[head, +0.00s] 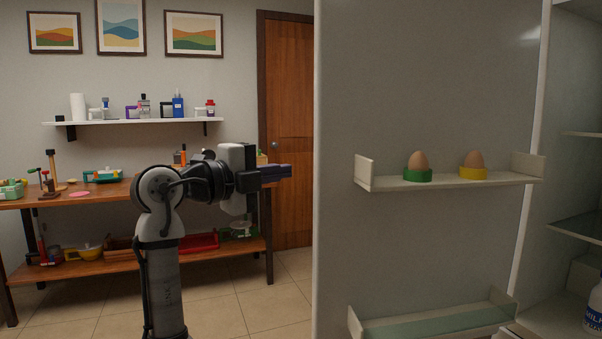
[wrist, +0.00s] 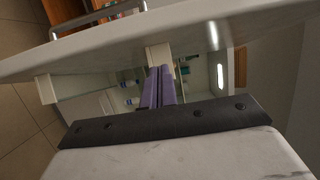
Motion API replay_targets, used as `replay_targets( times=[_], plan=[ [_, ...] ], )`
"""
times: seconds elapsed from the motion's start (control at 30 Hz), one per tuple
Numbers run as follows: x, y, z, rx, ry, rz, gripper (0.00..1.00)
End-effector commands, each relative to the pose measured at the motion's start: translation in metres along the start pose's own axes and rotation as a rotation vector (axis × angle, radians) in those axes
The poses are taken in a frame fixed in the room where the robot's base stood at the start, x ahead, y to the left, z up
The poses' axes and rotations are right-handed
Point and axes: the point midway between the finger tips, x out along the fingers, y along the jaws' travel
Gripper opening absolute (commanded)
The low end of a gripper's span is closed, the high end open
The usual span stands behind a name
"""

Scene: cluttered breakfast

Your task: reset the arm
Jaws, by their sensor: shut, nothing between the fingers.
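My gripper (head: 286,171) shows in the head view at the left of centre. It points right toward the edge of the open fridge door (head: 430,90) and looks apart from it. In the wrist view my gripper's purple fingers (wrist: 161,72) lie side by side, shut and empty. The white fridge door (wrist: 200,40) runs across the top of the wrist view, beyond the fingers. My arm is bent, with its elbow raised and its forearm roughly level.
Two eggs in a green holder (head: 417,175) and a yellow holder (head: 472,173) stand on the door shelf (head: 390,184). A milk bottle (head: 594,308) stands inside the fridge. A cluttered wooden workbench (head: 90,203) stands behind my arm. Tiled floor (head: 285,290) is clear between bench and door.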

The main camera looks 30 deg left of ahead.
Motion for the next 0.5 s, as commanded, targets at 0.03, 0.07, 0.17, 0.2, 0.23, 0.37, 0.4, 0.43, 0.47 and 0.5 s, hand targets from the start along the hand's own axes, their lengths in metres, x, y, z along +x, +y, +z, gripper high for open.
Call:
replay_targets(
  times=[0.03, 0.07, 0.17, 0.2, 0.23, 0.37, 0.4, 0.43, 0.47, 0.5],
  plan=[
    [-0.006, 0.0, 0.002, -0.001, -0.001, 0.0, 0.0],
    [-0.009, 0.0, 0.003, -0.001, -0.001, 0.001, 0.0],
    [-0.015, 0.0, 0.004, -0.001, 0.0, 0.0, 0.0],
    [-0.016, 0.0, 0.005, -0.001, 0.0, 0.0, 0.0],
    [-0.017, 0.0, 0.005, -0.001, 0.0, 0.0, 0.0],
    [-0.017, 0.0, 0.005, -0.001, 0.001, 0.0, 0.0],
    [-0.017, 0.0, 0.005, -0.001, 0.001, 0.0, 0.0],
    [-0.017, 0.0, 0.005, -0.001, 0.001, 0.0, 0.0],
    [-0.017, 0.0, 0.005, -0.001, 0.0, 0.0, 0.0],
    [-0.017, 0.0, 0.005, -0.001, 0.0, 0.0, 0.0]
  ],
)
